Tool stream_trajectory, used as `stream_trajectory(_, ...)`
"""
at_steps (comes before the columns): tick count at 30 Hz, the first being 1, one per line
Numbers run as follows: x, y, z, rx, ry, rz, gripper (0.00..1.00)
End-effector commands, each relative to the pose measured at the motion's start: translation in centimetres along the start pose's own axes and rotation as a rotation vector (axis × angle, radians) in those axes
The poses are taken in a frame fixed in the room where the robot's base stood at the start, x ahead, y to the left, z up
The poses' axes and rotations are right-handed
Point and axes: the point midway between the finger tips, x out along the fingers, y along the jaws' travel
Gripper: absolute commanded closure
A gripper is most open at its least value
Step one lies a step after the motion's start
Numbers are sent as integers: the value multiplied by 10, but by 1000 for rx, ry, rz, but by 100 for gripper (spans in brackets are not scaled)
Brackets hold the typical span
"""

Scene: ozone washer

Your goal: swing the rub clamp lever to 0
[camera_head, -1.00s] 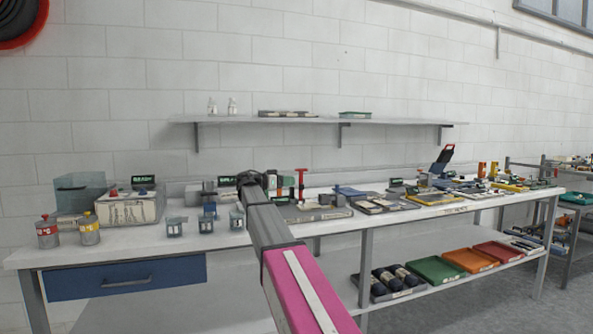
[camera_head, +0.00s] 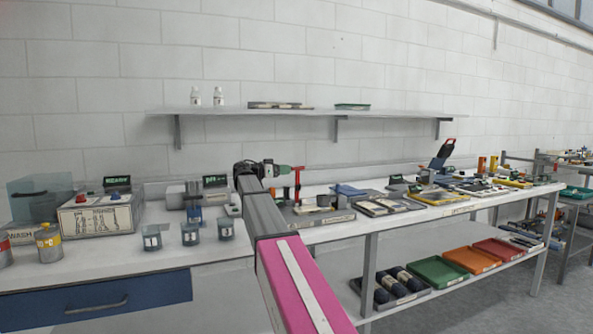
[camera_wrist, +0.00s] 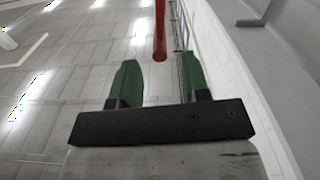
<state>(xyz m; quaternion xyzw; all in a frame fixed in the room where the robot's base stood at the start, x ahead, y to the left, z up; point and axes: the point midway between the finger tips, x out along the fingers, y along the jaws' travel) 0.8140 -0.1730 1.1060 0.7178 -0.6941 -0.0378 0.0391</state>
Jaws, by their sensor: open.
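A red upright lever (camera_head: 297,184) with a short crosspiece on top stands on the bench fixture (camera_head: 322,216); I take it to be the rub clamp lever. My gripper (camera_head: 287,171), with green fingers, reaches toward it from the left, near its top. In the wrist view my gripper (camera_wrist: 159,72) is open and empty. There the rounded end of a red bar (camera_wrist: 160,30) shows at the top, in line with the gap between the fingertips. I cannot tell whether a finger touches it. My arm hides part of the bench, and no scale reading is legible.
Left of my arm are small grey jars (camera_head: 190,234), a control box (camera_head: 98,217) and a yellow-labelled can (camera_head: 49,243). Trays (camera_head: 387,207) and a blue upright device (camera_head: 441,157) stand to the right. A wall shelf (camera_head: 290,111) runs above. Coloured bins (camera_head: 438,271) sit below.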

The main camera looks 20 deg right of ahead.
Motion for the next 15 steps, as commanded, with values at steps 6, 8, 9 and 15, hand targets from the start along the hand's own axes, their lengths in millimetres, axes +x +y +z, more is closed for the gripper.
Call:
stream_trajectory(6,38,0,0,0,0,1,58)
stream_trajectory(8,44,0,0,0,0,0,58)
stream_trajectory(9,48,0,0,0,0,0,58)
stream_trajectory(15,59,0,0,0,0,-1,58)
